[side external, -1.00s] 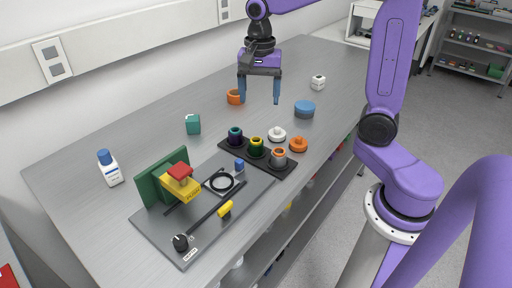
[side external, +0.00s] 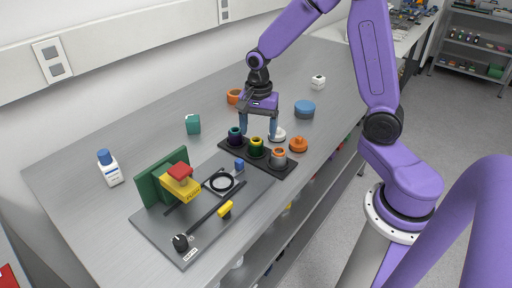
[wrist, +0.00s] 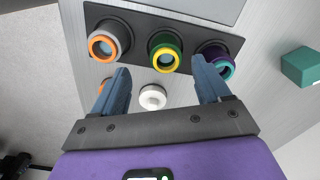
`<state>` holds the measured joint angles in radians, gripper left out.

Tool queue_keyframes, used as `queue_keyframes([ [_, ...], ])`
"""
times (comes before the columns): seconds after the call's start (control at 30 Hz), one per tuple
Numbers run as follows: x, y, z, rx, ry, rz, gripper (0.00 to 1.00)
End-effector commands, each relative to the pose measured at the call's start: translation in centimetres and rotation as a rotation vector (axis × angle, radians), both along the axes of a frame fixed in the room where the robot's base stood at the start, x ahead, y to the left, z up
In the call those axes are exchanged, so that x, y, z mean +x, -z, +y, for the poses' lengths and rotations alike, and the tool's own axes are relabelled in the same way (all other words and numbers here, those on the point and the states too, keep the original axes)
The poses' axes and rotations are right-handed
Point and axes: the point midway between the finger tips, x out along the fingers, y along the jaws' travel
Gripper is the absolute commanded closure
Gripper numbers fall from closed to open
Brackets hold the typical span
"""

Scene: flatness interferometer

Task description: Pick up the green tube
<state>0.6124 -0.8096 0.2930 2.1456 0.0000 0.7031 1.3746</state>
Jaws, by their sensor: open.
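The green tube (side external: 256,148) has a yellow rim and stands upright in the middle of the black rack (side external: 229,148). In the wrist view the green tube (wrist: 165,45) is just beyond the gap between my fingers. My gripper (side external: 258,131) is open and empty, pointing down, close behind and above the rack. In the wrist view my gripper (wrist: 162,75) has one fingertip to each side of the green tube, with no contact visible. A purple tube with a teal rim (side external: 235,136) and a grey tube with an orange rim (side external: 279,157) stand on either side.
A white knobbed disc (wrist: 152,97) and an orange one (side external: 298,144) sit close behind the rack. A blue round piece (side external: 304,109), an orange ring (side external: 234,97) and a teal block (side external: 193,124) stand farther off. The interferometer plate (side external: 190,240) lies in front.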

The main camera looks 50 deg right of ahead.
Motion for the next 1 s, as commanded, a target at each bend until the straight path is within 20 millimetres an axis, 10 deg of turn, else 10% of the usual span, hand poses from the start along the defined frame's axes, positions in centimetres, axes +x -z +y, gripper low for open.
queue_keyframes([
  [0.87, 0.7, 5.5, 0.2, -0.001, 0.001, -0.001, 0.24],
  [1.0, 0.7, 5.5, 0.2, -0.001, 0.001, -0.001, 0.60],
])
